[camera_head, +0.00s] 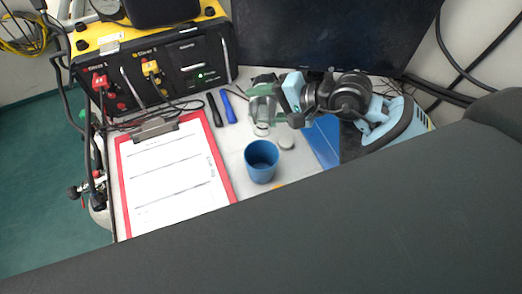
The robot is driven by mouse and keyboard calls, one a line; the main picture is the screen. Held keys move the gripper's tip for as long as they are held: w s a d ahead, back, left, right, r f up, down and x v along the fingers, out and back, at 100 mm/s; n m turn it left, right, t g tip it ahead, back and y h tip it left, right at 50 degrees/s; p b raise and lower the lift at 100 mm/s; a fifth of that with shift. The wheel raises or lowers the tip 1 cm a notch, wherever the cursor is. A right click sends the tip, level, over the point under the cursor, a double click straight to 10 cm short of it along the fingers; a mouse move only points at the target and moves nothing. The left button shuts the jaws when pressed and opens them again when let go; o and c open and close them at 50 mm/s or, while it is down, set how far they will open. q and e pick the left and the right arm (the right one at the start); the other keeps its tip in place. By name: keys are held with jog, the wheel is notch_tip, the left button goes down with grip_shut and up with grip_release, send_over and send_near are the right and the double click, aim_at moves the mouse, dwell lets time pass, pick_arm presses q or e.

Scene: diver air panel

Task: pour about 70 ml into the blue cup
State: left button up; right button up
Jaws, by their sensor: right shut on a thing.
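The blue cup (262,163) stands upright on the light table, right of the clipboard. Its inside looks plain dark blue, and I cannot tell if there is liquid in it. My right gripper (264,98) reaches in from the right and is shut on a clear container (262,128) with green near its upper part. The container is just behind the cup in the picture and looks roughly upright. I cannot tell its fill level or whether its base touches the table. A small grey round cap (286,143) lies right of the cup. My left gripper is not in view.
A red clipboard (228,178) with paper lies left of the cup. A black pen (214,110) and a blue pen (228,107) lie behind. A yellow and black air panel (205,65) stands back left. A dark screen (330,35) stands behind. A blue flat item (323,143) lies right.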

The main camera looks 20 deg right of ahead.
aim_at(267, 96)
jog(key=shift+s+r+n, duration=0.2)
jog(key=shift+r+n, duration=0.1)
jog(key=shift+r, duration=0.25)
jog(key=shift+a+r+t, duration=0.1)
jog(key=shift+r+t, duration=0.2)
jog(key=shift+t, duration=0.2)
jog(key=shift+s+r+n+t, duration=0.1)
jog(key=shift+r+n+t, duration=0.3)
jog(key=shift+r+n, duration=0.15)
jog(key=shift+w+r, duration=0.15)
jog(key=shift+w, duration=0.05)
jog(key=shift+r, duration=0.2)
dwell(0.8)
jog(key=shift+w+d+r+n+t, duration=0.2)
jog(key=shift+n+t, duration=0.15)
jog(key=shift+t, duration=0.05)
dwell(0.8)
jog(key=f+m+g, duration=0.2)
jog(key=shift+w+d+f, duration=0.15)
jog(key=shift+w+f, duration=0.15)
jog(key=shift+f, duration=0.05)
jog(key=shift+w+d+f+m+g, duration=0.1)
jog(key=shift+w+f+m+g, duration=0.15)
jog(key=shift+f+m+g, duration=0.35)
